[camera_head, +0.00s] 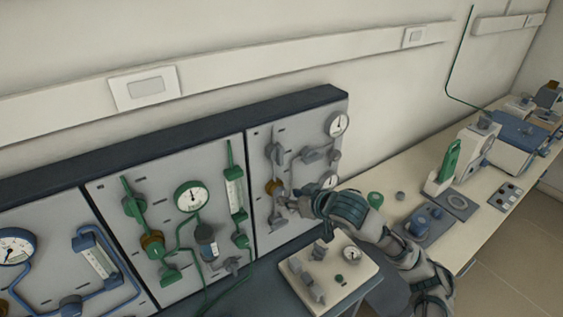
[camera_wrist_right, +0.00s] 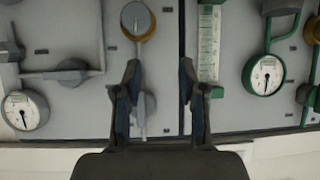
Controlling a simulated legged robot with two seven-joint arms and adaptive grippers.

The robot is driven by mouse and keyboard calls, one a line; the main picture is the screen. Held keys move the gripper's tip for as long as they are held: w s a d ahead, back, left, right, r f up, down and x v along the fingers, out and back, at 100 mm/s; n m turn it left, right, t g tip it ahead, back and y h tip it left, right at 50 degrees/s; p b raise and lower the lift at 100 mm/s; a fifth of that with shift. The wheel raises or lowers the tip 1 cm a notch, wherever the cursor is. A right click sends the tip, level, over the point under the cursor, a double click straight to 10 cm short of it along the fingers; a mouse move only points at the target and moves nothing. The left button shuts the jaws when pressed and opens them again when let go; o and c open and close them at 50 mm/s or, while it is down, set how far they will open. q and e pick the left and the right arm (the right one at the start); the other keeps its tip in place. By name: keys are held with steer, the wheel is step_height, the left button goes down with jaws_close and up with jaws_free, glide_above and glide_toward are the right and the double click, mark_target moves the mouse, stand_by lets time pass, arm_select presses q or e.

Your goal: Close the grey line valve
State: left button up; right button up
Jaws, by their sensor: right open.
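The grey line runs on the right-hand panel (camera_head: 262,225), with grey fittings and a brass-coloured collar (camera_head: 274,187). A grey valve body (camera_head: 275,153) sits above the collar at the panel's left side. In the wrist view, which looks upside down, the brass collar with its grey knob (camera_wrist_right: 138,20) is at top centre-left. The grey valve with a thin lever (camera_wrist_right: 144,108) is partly hidden behind one finger. My right gripper (camera_head: 291,204) is in front of the lower grey panel. My left gripper is out of view.
The green line panel (camera_head: 110,195) and the blue line panel (camera_head: 50,215) stand to the left. Two round grey-line gauges (camera_head: 338,124) (camera_head: 328,181) sit close by. A cream box with fittings (camera_head: 325,275) stands below my right arm. The bench continues right with more equipment.

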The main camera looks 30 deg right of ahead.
steer(key=m+t, duration=0.1)
steer(key=t, duration=0.1)
glide_toward(282, 155)
steer(key=shift+h, duration=0.3)
steer(key=p+x, duration=0.1)
steer(key=x, duration=0.8)
steer(key=shift+a, duration=0.1)
steer(key=shift+a+r, duration=0.1)
jaws_close()
